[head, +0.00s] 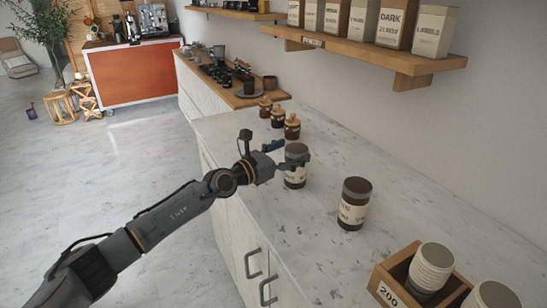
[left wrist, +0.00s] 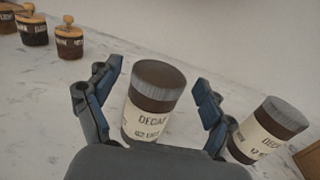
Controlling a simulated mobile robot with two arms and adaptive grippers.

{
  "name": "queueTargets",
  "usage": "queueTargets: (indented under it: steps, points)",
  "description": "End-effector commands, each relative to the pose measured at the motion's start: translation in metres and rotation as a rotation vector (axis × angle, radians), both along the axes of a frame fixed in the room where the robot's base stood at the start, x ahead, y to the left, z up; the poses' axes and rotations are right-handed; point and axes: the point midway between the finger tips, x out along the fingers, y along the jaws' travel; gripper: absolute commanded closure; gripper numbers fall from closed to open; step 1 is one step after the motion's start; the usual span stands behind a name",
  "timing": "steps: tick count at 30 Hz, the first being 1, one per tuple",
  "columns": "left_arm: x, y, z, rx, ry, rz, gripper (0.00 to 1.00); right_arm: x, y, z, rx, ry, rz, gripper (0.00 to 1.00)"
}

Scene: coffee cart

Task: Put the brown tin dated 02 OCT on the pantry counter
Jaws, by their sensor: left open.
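A brown tin with a grey lid (head: 294,180) stands upright on the pale marbled counter (head: 325,240). My left gripper (head: 290,154) is open, with its fingers on either side of this tin. In the left wrist view the tin (left wrist: 152,98) sits between the two blue finger pads, with gaps showing; its label reads DECAF, with a blurred date line that seems to begin with 02. A second similar tin (head: 354,204) stands nearer on the counter; in the left wrist view it (left wrist: 268,130) is outside the right finger, labelled DECAF with a line seeming to begin with 12. My right gripper is not seen.
Several small wooden-lidded jars (head: 292,127) stand farther back on the counter. A wooden crate (head: 392,270) marked 200 holds ribbed pale containers at the near right. A wooden shelf (head: 400,60) with bags hangs above. Bare counter lies between the second tin and the crate.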

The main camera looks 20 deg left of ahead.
Motion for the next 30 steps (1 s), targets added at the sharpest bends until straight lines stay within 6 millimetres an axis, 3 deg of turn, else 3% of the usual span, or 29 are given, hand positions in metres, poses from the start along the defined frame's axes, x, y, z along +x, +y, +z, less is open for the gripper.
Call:
queueTargets:
  steps: [6,13,19,30]
  points:
    - [-0.042,0.027,0.001,0.003,0.003,-0.001,0.18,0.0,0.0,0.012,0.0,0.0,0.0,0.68]
    - [-0.075,0.049,-0.002,0.001,0.002,0.0,0.18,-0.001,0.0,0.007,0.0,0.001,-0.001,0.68]
    - [-0.086,0.056,0.0,0.0,0.001,-0.001,0.18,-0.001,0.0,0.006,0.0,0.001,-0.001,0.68]
    - [-0.086,0.056,0.0,0.0,0.001,-0.001,0.18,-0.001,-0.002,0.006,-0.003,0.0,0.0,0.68]
